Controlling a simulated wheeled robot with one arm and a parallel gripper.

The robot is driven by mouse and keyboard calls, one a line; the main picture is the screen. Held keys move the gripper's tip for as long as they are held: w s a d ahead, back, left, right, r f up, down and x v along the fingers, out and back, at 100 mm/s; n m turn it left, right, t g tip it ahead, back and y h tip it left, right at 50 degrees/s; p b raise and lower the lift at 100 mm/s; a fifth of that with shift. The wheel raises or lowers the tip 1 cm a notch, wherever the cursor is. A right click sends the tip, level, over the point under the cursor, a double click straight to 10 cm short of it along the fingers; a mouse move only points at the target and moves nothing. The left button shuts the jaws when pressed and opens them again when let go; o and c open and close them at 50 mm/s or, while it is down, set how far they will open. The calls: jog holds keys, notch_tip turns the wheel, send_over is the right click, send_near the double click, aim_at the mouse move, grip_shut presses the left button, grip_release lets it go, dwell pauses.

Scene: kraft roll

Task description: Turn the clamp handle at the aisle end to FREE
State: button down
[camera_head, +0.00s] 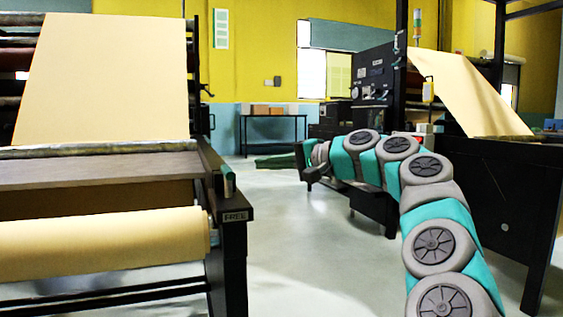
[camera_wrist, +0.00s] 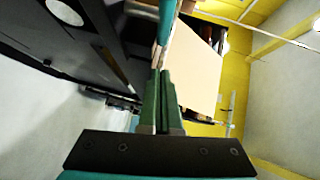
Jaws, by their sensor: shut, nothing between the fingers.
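A kraft paper roll (camera_head: 105,240) lies low in the left stand, with a paper sheet (camera_head: 105,80) above. A black machine (camera_head: 375,85) stands across the aisle, behind my arm. A table (camera_head: 272,128) is at the back. The aisle floor (camera_head: 290,245) is clear.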

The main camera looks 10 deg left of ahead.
aim_at(227, 181)
jog(key=shift+s+a+f+b, duration=0.15)
jog(key=shift+s+a, duration=0.15)
jog(key=shift+a, duration=0.5)
jog(key=shift+s+a+f+b, duration=0.2)
jog(key=shift+s+a, duration=0.1)
jog(key=shift+a, duration=0.5)
jog(key=shift+s+a+f+b, duration=0.15)
jog(key=shift+s+a, duration=0.15)
jog(key=shift+a, duration=0.5)
jog(key=shift+d, duration=0.15)
